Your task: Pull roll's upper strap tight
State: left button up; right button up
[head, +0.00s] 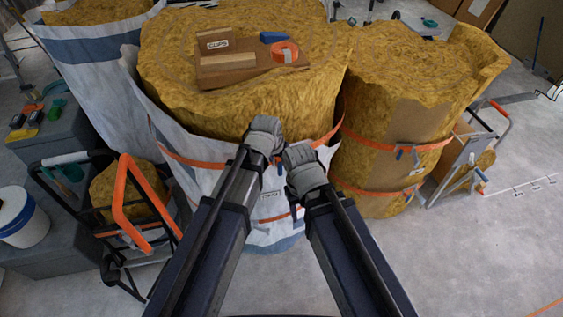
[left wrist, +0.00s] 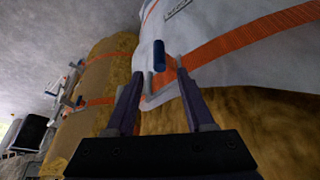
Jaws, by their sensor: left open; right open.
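The large yellow roll (head: 170,75) in a white wrap stands in the middle of the head view. Its orange upper strap (head: 188,158) runs around it just below the top; it also crosses the left wrist view (left wrist: 250,40). A blue lever (left wrist: 159,55) with a grey metal part sits at the strap, seen between my left fingers. My left gripper (head: 265,130) is open at the roll's front; its fingers (left wrist: 158,75) straddle the lever area, and I cannot tell whether they touch. My right gripper (head: 302,165) is open, lower and just right, hiding part of the front.
A brown-wrapped roll (head: 385,155) with two orange straps stands close on the right. A clips box (head: 222,62) and an orange tape roll (head: 285,52) lie on the middle roll. An orange-framed cart (head: 125,205) and white bucket (head: 20,215) stand left. Floor at right front is clear.

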aim_at(282, 167)
pick_arm(q)
jog(key=shift+b+x, duration=1)
jog(key=shift+x, duration=0.05)
jog(key=b+x, duration=0.5)
jog(key=x, duration=0.1)
jog(key=shift+r, duration=0.1)
grip_shut()
jog(key=shift+s, duration=0.1)
dwell(0.7)
